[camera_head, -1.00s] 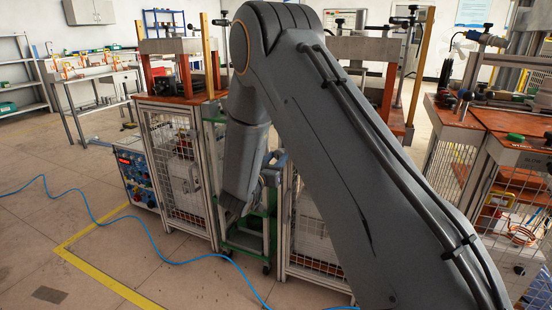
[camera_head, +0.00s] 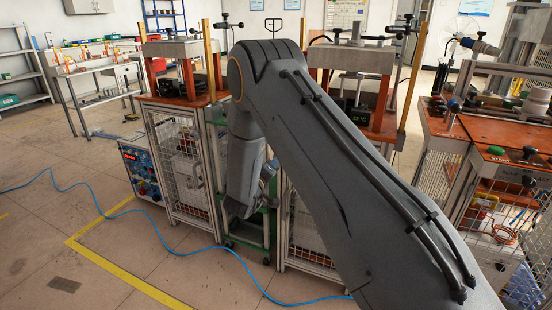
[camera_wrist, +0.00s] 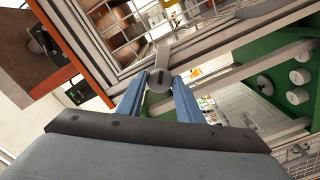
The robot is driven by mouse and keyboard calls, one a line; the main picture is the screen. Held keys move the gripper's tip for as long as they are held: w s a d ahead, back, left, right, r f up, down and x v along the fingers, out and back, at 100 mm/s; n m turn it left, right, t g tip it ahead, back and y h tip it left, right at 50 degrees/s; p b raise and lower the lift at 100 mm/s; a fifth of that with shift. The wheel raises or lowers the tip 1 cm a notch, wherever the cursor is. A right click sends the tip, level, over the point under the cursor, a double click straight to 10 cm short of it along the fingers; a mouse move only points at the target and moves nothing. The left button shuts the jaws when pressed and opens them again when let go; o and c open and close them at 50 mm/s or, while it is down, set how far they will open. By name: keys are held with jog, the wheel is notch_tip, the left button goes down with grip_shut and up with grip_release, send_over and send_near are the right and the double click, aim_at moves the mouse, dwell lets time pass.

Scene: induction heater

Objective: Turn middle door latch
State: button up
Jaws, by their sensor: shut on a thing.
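In the wrist view, a grey metal latch (camera_wrist: 160,80) with a round slotted head and a short flat arm sits at the edge of a framed mesh door (camera_wrist: 122,32). My gripper (camera_wrist: 159,86) has two blue fingers, one on each side of the round head, and is shut on the latch. The door frame runs diagonally behind the latch. In the head view, my arm covers most of the middle cabinet front, and the latch is hidden there.
A green frame (camera_wrist: 281,88) with round white parts stands close to the right in the wrist view. In the head view, caged cabinets (camera_head: 182,165) stand on both sides of my arm. A blue hose (camera_head: 110,216) lies on the open floor at left.

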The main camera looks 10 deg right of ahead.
jog(key=shift+n+p, duration=1.35)
jog(key=shift+n, duration=2.25)
jog(key=o, duration=1)
jog(key=v, duration=0.7)
jog(key=shift+s+a, duration=0.2)
jog(key=shift+s, duration=0.15)
